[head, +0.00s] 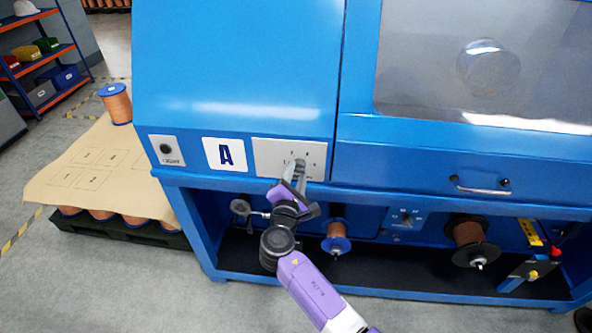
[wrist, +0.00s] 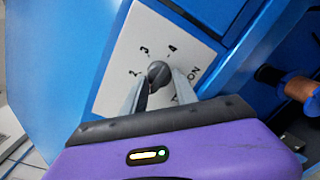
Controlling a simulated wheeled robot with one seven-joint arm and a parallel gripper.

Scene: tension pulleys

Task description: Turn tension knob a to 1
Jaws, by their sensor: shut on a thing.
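The tension knob (wrist: 158,72) is a dark round knob on a light grey plate (wrist: 125,60) with numbers around it; 2, 3 and 4 can be read in the wrist view. My gripper (wrist: 160,84) is shut on the knob, one finger on each side. In the head view my gripper (head: 298,170) covers most of the knob. Which number the knob points to cannot be told.
The blue machine (head: 235,60) fills the middle. A small plate with a black button (head: 166,149) is left of the sign. Copper spools (head: 337,232) sit below the panel. A metal handle (head: 480,186) sticks out at right. Free floor (head: 110,290) lies at lower left.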

